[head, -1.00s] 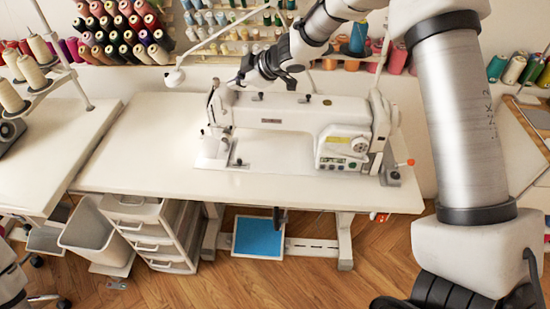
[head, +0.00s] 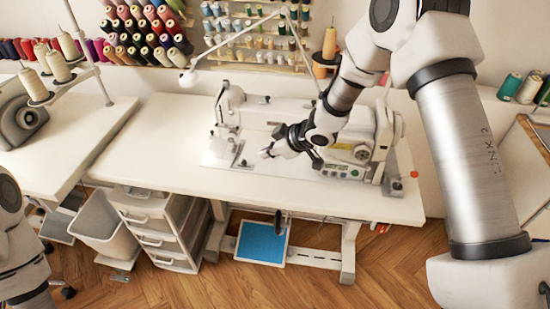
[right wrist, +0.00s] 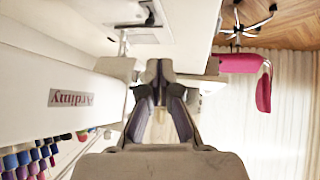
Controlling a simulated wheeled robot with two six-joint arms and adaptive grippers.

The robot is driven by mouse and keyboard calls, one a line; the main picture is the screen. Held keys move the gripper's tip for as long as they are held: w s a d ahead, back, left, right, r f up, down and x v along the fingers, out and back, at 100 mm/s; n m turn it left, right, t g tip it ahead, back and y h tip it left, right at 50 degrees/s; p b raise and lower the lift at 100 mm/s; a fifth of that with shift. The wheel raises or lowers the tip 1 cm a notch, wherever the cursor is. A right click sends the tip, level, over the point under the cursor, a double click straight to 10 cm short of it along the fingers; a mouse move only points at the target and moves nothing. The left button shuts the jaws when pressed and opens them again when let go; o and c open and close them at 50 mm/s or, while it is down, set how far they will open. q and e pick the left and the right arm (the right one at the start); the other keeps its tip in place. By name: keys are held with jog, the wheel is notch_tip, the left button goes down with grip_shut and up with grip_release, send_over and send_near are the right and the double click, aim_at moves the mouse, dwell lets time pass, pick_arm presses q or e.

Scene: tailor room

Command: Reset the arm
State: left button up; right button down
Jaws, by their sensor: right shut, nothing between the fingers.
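My right arm (head: 470,160) comes in from the right and reaches over the sewing table. My right gripper (head: 266,153) is shut and empty, in front of the sewing machine's (head: 262,112) body in the head view. It hides part of the machine's arm and bed. In the right wrist view my right gripper (right wrist: 157,70) has its fingers together, with the machine (right wrist: 60,97) at its left. A part of my left arm (head: 18,245) shows at the lower left edge of the head view. My left gripper is out of frame.
The white table (head: 140,160) has bare room left of the machine. A drawer unit (head: 155,230) and a grey bin (head: 103,225) stand below it. Thread racks (head: 250,40) line the wall. A pink chair (right wrist: 262,80) shows in the right wrist view.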

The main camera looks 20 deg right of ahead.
jog(key=shift+s+f, duration=0.35)
jog(key=shift+s, duration=0.05)
jog(key=s+a+f+m+g, duration=0.15)
jog(key=s+f+m, duration=0.25)
jog(key=s+f, duration=0.7)
jog(key=s+d+f+m+g+h, duration=0.1)
jog(key=s+f+m+g, duration=0.1)
jog(key=s, duration=0.6)
jog(key=s+d+f+m+g+h, duration=0.1)
jog(key=s+f, duration=0.3)
jog(key=s, duration=0.5)
jog(key=s+d+f+m+g+h, duration=0.2)
jog(key=s+f+m+h, duration=0.1)
jog(key=s, duration=0.5)
jog(key=shift+s+d+g, duration=0.15)
jog(key=shift+g, duration=0.2)
